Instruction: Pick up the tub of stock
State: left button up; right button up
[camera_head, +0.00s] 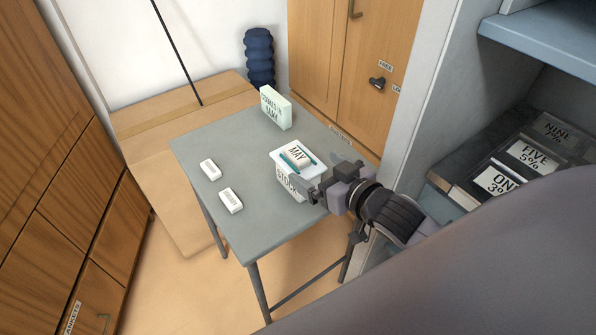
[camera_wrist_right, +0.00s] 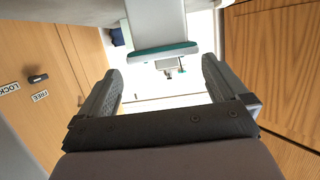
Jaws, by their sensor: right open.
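The tub of stock (camera_head: 284,181) is a white box lettered STOCK, standing upright near the right part of the grey table. Teal bars and a white block lettered MAY (camera_head: 297,153) show on its top. My right gripper (camera_head: 315,173) is open at the tub's right side, and its near finger overlaps the tub in the head view. In the right wrist view the tub (camera_wrist_right: 156,22), with a teal strip, lies ahead of the open jaws (camera_wrist_right: 161,70), with nothing between them. Whether a finger touches it I cannot tell. My left gripper is not in view.
The grey table (camera_head: 238,160) also holds a pale green upright box (camera_head: 275,108) behind the tub and two small white blocks (camera_head: 209,169) (camera_head: 230,201) at left. A wooden cabinet (camera_head: 340,60) and a grey shelf unit (camera_head: 440,110) stand close on the right.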

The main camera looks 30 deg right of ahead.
aim_at(297, 159)
jog(key=shift+a+b+x, duration=0.15)
jog(key=shift+x, duration=1.65)
jog(key=shift+a+b+x, duration=0.15)
jog(key=shift+a+x, duration=0.05)
jog(key=shift+x, duration=1.55)
jog(key=shift+r, duration=0.1)
jog(key=c, duration=1.2)
jog(key=shift+r, duration=0.1)
